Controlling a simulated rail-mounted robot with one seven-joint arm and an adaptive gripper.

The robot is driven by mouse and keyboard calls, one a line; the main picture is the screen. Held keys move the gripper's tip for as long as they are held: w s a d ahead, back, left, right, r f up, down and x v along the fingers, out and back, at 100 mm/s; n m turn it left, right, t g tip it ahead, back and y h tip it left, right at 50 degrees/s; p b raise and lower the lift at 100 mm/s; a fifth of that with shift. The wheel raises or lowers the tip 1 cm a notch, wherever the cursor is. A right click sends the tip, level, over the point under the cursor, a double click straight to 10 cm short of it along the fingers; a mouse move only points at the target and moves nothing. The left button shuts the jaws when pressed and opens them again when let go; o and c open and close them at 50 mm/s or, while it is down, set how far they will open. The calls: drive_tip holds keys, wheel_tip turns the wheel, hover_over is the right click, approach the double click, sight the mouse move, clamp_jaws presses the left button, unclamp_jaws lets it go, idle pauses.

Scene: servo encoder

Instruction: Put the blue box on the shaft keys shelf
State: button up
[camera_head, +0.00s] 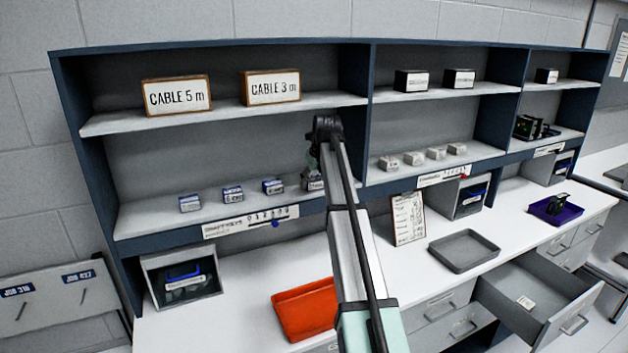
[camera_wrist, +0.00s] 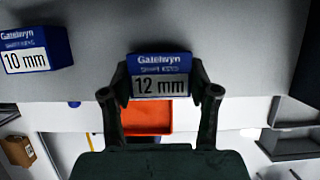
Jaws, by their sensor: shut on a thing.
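My gripper (camera_wrist: 158,84) is shut on a blue and white box (camera_wrist: 160,74) labelled "Gatelwyn shaft keys 12 mm", with one finger at each side. In the head view the box (camera_head: 312,181) shows partly behind my arm, at the right end of the lower left shelf. That shaft keys shelf (camera_head: 150,218) carries a front label strip (camera_head: 250,222) and several similar blue and white boxes in a row. The held box is upright and at shelf level; I cannot tell whether it touches the shelf.
The neighbouring 10 mm box (camera_wrist: 35,50) stands left of the held box, with a gap between. A dark divider (camera_head: 375,130) is to the right. The upper shelf (camera_head: 220,113) with cable boxes is above. A red tray (camera_head: 305,308) lies on the desk below.

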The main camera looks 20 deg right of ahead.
drive_tip(key=o, duration=1.3)
drive_tip(key=shift+b+v, duration=1.35)
drive_tip(key=shift+v, duration=2.55)
